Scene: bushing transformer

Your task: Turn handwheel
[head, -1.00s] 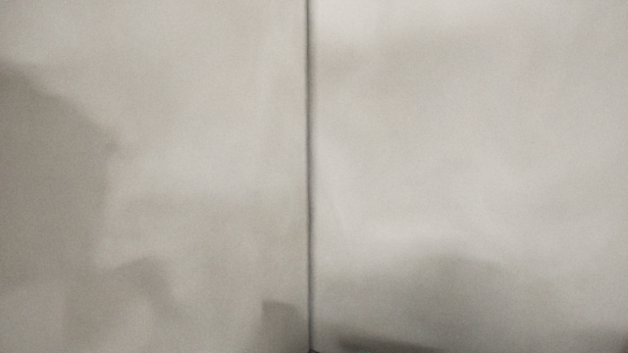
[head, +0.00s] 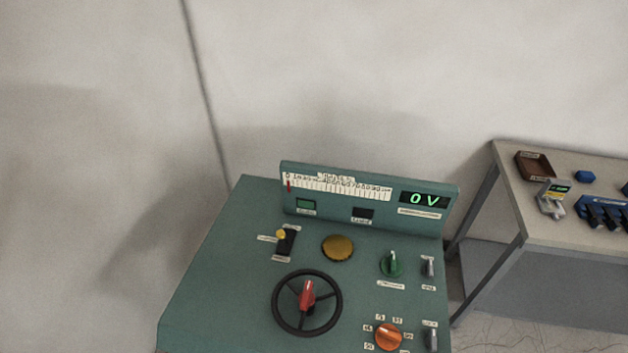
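The handwheel (head: 279,317) is a black spoked ring on the sloping top of a teal control console (head: 220,270). A red handle or pointer (head: 308,293) stands at its hub. The upright panel behind it has a scale (head: 338,186) with a red needle at its left end, near 0. A digital display (head: 424,200) reads "0 V" in green. Neither of my grippers is in view, and nothing touches the wheel.
Near the wheel are a yellow-tipped lever (head: 285,240), a yellow round button (head: 338,248), a green knob (head: 392,264) and an orange knob (head: 388,337). A table (head: 500,205) with a brown tray (head: 535,166) and blue items stands at the right. Walls rise behind.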

